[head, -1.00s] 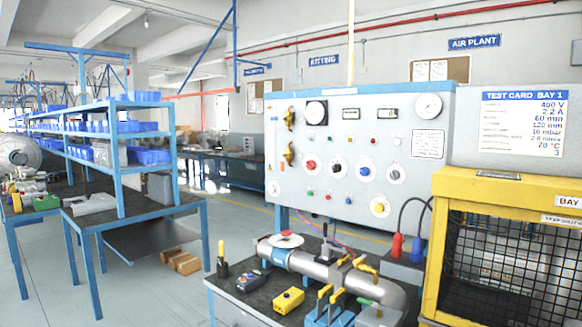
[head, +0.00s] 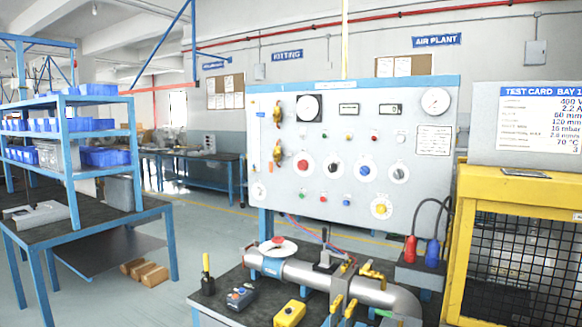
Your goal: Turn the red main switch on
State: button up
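The white control panel (head: 330,195) stands upright behind the bench, in the middle of the head view. A red rotary switch (head: 304,165) on a white round plate sits left in its middle row of knobs. Next to it in that row are a black knob (head: 334,168), a blue knob (head: 365,172) and another dark knob (head: 398,174). A yellow knob (head: 381,208) is lower right. The red switch's exact position is too small to tell. My gripper is not in view.
A bench (head: 208,303) before the panel carries a grey pipe (head: 310,275), a yellow box (head: 290,314) and red and blue plugs (head: 410,249). A yellow mesh cage (head: 455,250) stands right. A blue shelf rack (head: 70,175) stands left. Floor between rack and bench is clear.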

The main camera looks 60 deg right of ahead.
aim_at(302, 165)
jog(key=z, duration=0.05)
jog(key=i, duration=0.85)
jog(key=z, duration=0.15)
